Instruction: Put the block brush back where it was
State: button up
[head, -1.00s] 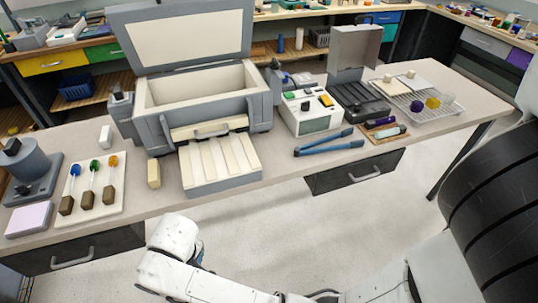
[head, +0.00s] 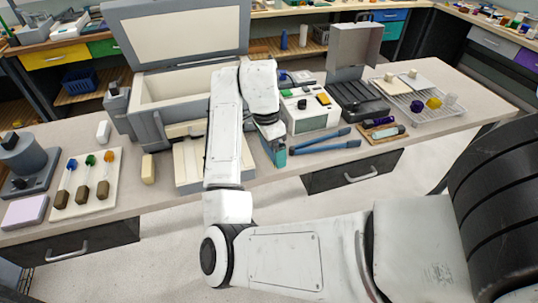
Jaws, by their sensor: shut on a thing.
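My gripper (head: 270,133) is over the bench's front part, between the grey furnace and the white instrument, seen from behind. My wrist hides most of its jaws. They are shut on a teal, upright piece, which I take to be the block brush (head: 279,152). Its upper part is hidden by my gripper. Whether its lower end touches the bench is not clear.
Blue tongs (head: 325,143) lie just right of my gripper. The furnace (head: 148,128) stands left with its lid open, partly behind my arm. The white instrument (head: 312,118) stands behind the tongs. A board with stirrers (head: 75,210) lies far left.

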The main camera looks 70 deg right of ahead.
jog(key=shift+s+d+r+m, duration=0.1)
jog(key=shift+s+m, duration=0.35)
jog(key=shift+m, duration=0.15)
jog(key=shift+d, duration=0.3)
jog(key=w+d+f+b, duration=0.1)
jog(key=w+d+f, duration=0.1)
jog(key=d, duration=0.1)
jog(key=w+d+f+b, duration=0.2)
jog(key=d+f, duration=0.1)
jog(key=d, duration=0.1)
jog(key=w+d+f+b, duration=0.2)
jog(key=d+f, duration=0.1)
jog(key=shift+w+d+f, duration=0.15)
jog(key=shift+f, duration=0.1)
jog(key=shift+w+d+f, duration=0.3)
jog(key=shift+d+f, duration=0.15)
jog(key=shift+f, duration=0.2)
jog(key=shift+f+p, duration=0.35)
jog(key=shift+f, duration=1.25)
